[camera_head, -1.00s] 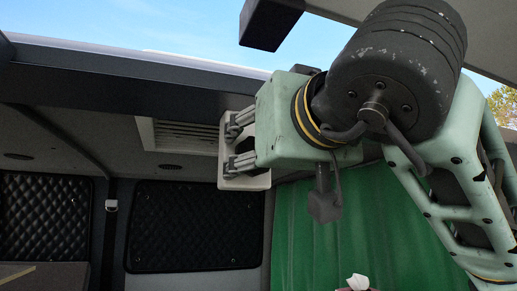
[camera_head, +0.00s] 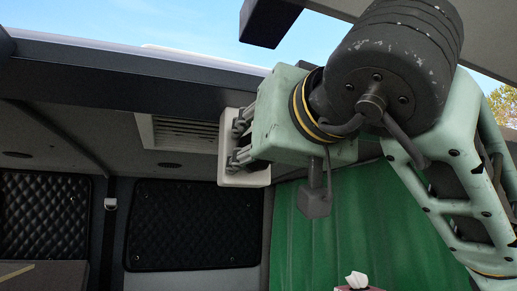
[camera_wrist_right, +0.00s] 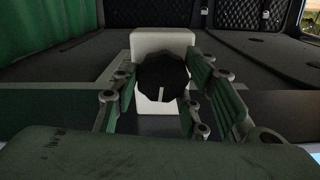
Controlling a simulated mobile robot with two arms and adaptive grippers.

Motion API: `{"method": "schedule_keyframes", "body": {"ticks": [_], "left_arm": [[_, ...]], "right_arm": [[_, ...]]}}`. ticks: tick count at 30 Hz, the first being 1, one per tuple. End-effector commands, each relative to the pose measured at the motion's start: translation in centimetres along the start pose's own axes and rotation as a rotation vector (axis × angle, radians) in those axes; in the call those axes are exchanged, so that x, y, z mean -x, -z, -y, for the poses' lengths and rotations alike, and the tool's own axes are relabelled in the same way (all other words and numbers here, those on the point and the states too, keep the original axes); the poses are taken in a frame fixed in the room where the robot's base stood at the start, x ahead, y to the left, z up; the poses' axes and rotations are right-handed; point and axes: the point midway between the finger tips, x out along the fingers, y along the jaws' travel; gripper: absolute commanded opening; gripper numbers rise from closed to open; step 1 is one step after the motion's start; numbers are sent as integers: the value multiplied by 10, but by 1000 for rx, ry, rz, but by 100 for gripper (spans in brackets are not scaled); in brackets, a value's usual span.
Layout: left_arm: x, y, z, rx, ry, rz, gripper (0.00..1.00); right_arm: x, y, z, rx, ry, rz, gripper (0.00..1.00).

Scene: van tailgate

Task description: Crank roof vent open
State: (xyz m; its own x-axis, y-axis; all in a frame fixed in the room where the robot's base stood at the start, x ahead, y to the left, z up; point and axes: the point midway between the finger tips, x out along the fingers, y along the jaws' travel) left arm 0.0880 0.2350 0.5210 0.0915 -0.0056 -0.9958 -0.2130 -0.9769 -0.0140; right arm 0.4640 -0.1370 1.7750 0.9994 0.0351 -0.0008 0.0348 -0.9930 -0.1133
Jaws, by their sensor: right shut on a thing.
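The roof vent (camera_head: 184,133) is a pale louvred panel in the dark ceiling, left of my right gripper in the head view. A white housing (camera_head: 228,150) hangs beside it under the roof edge. My right gripper (camera_head: 240,138) reaches it from the right, its fingers against it. In the right wrist view the white housing (camera_wrist_right: 162,43) carries a round black knob (camera_wrist_right: 163,82) with a white mark pointing down in the picture. My right gripper (camera_wrist_right: 163,92) has a finger on each side of the knob and is shut on it. My left gripper is not in view.
The dark roof edge (camera_head: 130,92) runs just above the vent and housing. A green curtain (camera_head: 350,225) hangs below my right arm. A tissue box (camera_head: 357,287) shows at the bottom edge. Quilted black panels (camera_head: 195,225) line the back wall.

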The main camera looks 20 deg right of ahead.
Motion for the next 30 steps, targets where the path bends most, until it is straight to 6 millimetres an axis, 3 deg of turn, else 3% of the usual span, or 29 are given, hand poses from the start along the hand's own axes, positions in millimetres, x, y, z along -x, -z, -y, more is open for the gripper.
{"method": "schedule_keyframes", "body": {"ticks": [30], "left_arm": [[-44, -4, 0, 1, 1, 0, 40]], "right_arm": [[0, -6, 1, -937, -3, -1, 14]]}}
